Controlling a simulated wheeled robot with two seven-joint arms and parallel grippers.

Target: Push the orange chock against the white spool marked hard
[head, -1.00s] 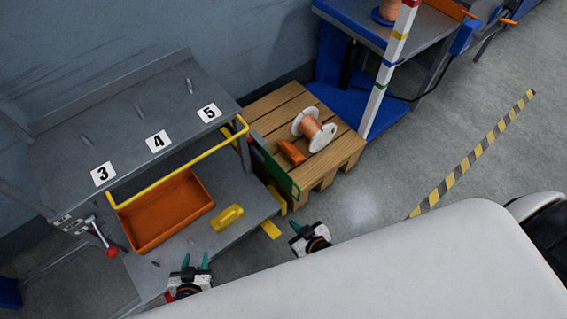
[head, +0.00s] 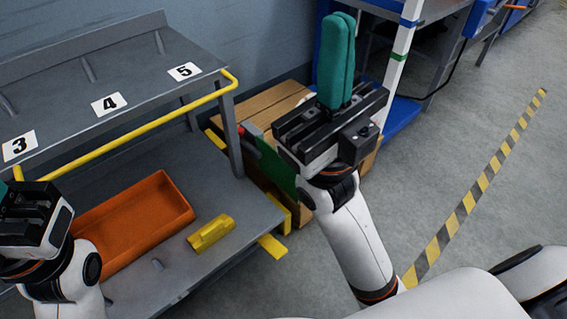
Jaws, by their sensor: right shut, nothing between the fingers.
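My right gripper (head: 336,62) is raised in the middle of the head view, its teal fingers shut together with nothing between them. It stands in front of the wooden pallet (head: 268,100) and hides much of it. The white spool and the orange chock are not visible now; the gripper and arm cover that part of the pallet. My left gripper (head: 8,190) is at the left edge, partly cut off by the frame, and its fingers do not show clearly.
A grey bench with numbered labels (head: 109,104) and a yellow rail (head: 130,133) stands left. On its lower shelf are an orange tray (head: 187,208) and a yellow block (head: 211,233). A green panel (head: 277,166) stands by the pallet. Floor is clear right, with a striped line (head: 480,187).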

